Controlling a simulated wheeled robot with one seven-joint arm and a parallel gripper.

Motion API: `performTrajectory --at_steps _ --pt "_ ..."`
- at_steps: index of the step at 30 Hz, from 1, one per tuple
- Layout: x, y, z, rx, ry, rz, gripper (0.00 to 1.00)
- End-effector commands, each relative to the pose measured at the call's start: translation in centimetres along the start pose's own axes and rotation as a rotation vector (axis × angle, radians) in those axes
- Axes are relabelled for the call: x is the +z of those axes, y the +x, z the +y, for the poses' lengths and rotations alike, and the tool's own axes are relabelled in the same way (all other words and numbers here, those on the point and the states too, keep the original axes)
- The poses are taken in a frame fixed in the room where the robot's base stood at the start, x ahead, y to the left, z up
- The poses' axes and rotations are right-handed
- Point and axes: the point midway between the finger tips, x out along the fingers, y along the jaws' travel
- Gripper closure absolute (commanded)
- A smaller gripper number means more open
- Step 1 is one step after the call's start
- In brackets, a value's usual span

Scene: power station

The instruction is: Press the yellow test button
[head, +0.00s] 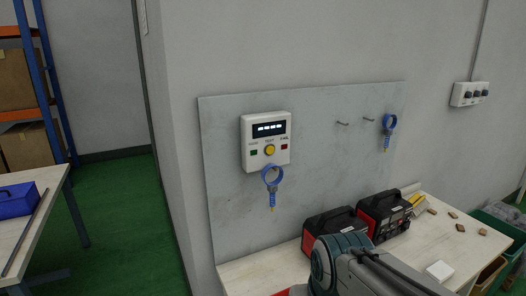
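The yellow test button (270,150) is round and sits in the middle of a white box (249,155) on the grey wall board. A lit dark display (269,129) is above it. A small green square (253,152) is to its left and a small red one (284,146) to its right. Nothing covers the yellow button. A grey and teal part of my arm (345,262) shows at the bottom, below and to the right of the box. My gripper is not in view.
A blue ring-handled tool (272,187) hangs just below the button box. A second blue one (388,131) hangs at the board's right, near two hooks. Two red-and-black machines (333,225) (384,214) stand on the workbench (240,277) beneath. Green floor (128,225) is clear at left.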

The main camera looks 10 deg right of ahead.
Motion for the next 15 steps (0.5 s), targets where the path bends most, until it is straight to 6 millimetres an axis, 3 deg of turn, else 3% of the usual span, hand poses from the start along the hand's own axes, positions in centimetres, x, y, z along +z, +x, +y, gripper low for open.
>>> performTrajectory --at_steps 1,2,15 --pt "0.0 0.0 0.0 0.0 0.0 0.0 0.92" --pt "0.0 0.0 0.0 0.0 0.0 0.0 1.0" --pt "0.0 0.0 0.0 0.0 0.0 0.0 1.0"
